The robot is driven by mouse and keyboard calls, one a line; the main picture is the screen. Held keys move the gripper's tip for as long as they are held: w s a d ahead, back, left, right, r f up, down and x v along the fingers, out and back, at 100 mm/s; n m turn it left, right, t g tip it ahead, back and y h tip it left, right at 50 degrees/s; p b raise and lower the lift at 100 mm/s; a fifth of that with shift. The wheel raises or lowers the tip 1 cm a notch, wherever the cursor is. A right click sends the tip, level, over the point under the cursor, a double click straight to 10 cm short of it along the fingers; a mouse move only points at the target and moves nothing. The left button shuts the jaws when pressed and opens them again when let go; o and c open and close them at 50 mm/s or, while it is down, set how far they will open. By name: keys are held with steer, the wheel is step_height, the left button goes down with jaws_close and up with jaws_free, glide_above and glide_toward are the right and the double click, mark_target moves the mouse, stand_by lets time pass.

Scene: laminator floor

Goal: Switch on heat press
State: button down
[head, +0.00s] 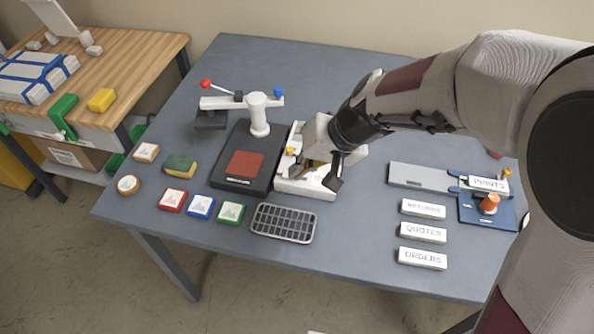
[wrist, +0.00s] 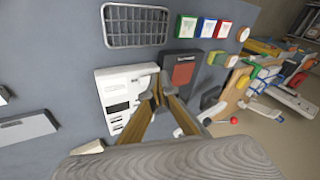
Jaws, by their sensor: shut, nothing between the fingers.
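The heat press appears to be the dark flat base (head: 258,188) with a reddish-brown pad (head: 245,164), a white post (head: 258,115) and a swing arm (head: 225,103) out to the left. Its base also shows in the wrist view (wrist: 181,91). Right beside it is a white unit (head: 305,188) with dark slots or buttons and small print, clearer in the wrist view (wrist: 118,82). My gripper (head: 312,166) is shut and empty, over this white unit. In the wrist view its fingers (wrist: 155,88) meet near the unit's edge toward the dark base. Contact cannot be told. My gripper hides part of the unit.
White labelled blocks (head: 422,233) and a blue fixture (head: 487,210) with an orange knob stand right. The tabletop (head: 350,260) is clear at the front middle.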

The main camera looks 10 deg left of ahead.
steer(key=w+a+r+n+t+y, duration=0.1)
steer(key=w+a+r+t, duration=0.1)
steer(key=w, duration=0.4)
steer(key=shift+w+a, duration=0.3)
steer(key=shift+a, duration=0.25)
steer(key=shift+d+f, duration=0.2)
steer(key=shift+f, duration=1.2)
steer(key=shift+d+f, duration=0.25)
steer(key=shift+f, duration=1.2)
steer(key=shift+d+f, duration=0.2)
steer(key=shift+f, duration=1.2)
steer(key=shift+d+f, duration=0.1)
steer(key=shift+f, duration=0.65)
steer(key=shift+r, duration=0.15)
steer(key=shift+r, duration=0.6)
steer(key=shift+a+r, duration=0.25)
steer(key=shift+r, duration=1)
steer(key=shift+a+r, duration=0.25)
steer(key=shift+r, duration=1)
